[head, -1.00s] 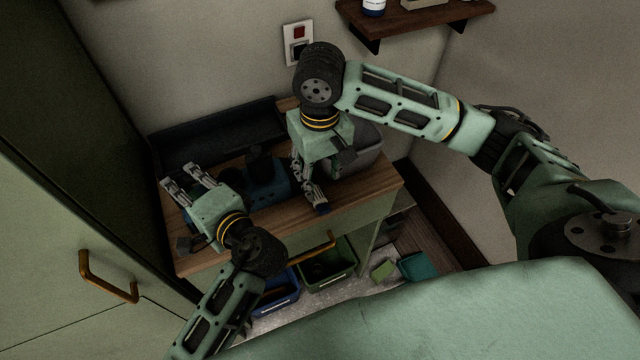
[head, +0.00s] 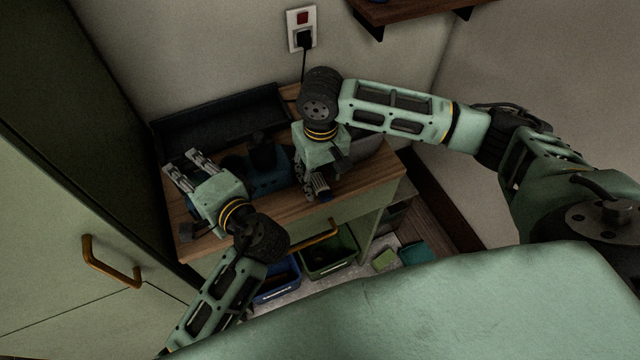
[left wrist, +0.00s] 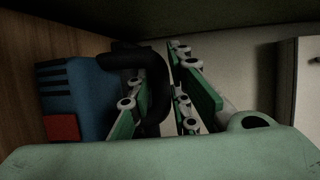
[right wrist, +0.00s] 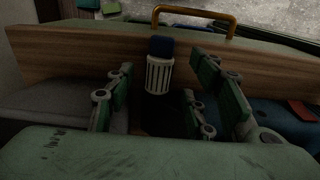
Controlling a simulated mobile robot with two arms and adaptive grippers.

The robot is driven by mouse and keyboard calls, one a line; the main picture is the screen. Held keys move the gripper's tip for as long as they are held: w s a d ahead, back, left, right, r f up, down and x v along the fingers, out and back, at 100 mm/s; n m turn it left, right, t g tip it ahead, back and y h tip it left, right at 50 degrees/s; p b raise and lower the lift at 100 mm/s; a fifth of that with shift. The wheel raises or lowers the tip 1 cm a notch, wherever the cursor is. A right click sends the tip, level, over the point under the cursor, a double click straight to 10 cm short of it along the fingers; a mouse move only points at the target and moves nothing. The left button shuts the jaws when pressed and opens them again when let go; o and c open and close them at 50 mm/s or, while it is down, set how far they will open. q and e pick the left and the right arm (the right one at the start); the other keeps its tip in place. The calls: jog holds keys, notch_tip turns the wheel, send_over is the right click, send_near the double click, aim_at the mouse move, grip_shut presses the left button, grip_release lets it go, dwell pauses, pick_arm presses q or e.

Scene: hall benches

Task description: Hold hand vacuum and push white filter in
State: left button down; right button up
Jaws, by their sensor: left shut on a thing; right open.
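The hand vacuum has a blue body (left wrist: 90,95) with a red patch and a black handle (left wrist: 152,85) in the left wrist view. In the head view its dark blue body (head: 268,172) lies on the bench between my arms. My left gripper (head: 182,165) is shut on the black handle; its fingers show on both sides of it in the left wrist view. The white ribbed filter (right wrist: 159,76) with a dark blue cap stands out above a dark part between my right fingers. My right gripper (head: 316,192) is open around it. How deep the filter sits is hidden.
A socket (head: 302,30) with a black cord is on the wall. Bins (head: 328,260) stand below; a green cabinet (head: 60,220) is close at left.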

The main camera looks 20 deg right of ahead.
aim_at(321, 183)
jog(key=shift+f, duration=1.5)
jog(key=shift+c, duration=0.4)
jog(key=c, duration=1.1)
jog(key=shift+o, duration=0.2)
jog(key=shift+r, duration=0.1)
notch_tip(321, 183, up, 18)
